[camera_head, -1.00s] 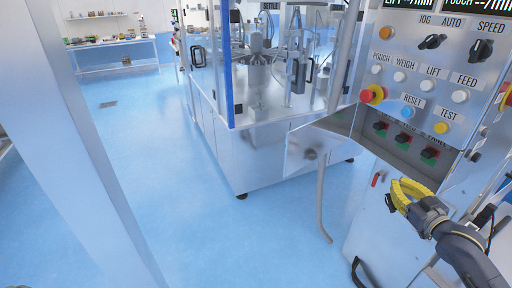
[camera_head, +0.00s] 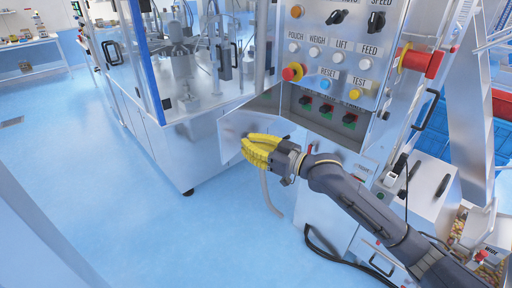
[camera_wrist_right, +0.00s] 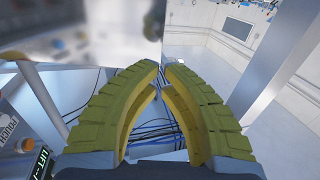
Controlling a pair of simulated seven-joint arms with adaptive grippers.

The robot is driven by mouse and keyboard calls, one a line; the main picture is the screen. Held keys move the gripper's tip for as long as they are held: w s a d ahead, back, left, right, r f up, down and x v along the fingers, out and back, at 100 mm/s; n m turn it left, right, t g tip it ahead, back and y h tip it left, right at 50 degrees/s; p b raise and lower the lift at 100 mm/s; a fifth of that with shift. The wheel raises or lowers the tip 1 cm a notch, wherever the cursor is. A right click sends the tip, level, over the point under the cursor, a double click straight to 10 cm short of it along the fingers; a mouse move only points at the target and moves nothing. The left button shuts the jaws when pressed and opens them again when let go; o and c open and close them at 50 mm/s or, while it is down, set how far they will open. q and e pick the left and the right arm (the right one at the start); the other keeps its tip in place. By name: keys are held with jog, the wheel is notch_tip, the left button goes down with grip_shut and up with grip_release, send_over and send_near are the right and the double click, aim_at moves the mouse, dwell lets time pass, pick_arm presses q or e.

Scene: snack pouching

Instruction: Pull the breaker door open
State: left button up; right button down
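The breaker door (camera_head: 232,122) is a thin metal panel, swung outward to the left of the breaker box (camera_head: 318,126) in the head view. My right gripper (camera_head: 246,148), with yellow ridged fingers, overlaps the door's lower part in the head view. I cannot tell if it touches the door. In the right wrist view its fingertips (camera_wrist_right: 161,64) are nearly together, with nothing seen between them. My left gripper is not in view.
The control panel (camera_head: 335,62) with buttons and knobs is above the breaker box. A glass-sided machine (camera_head: 180,100) stands left of it. The blue floor (camera_head: 100,170) at left is clear.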

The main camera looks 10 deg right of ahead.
aim_at(221, 133)
jog(key=x, duration=0.8)
jog(key=shift+w+a, duration=0.3)
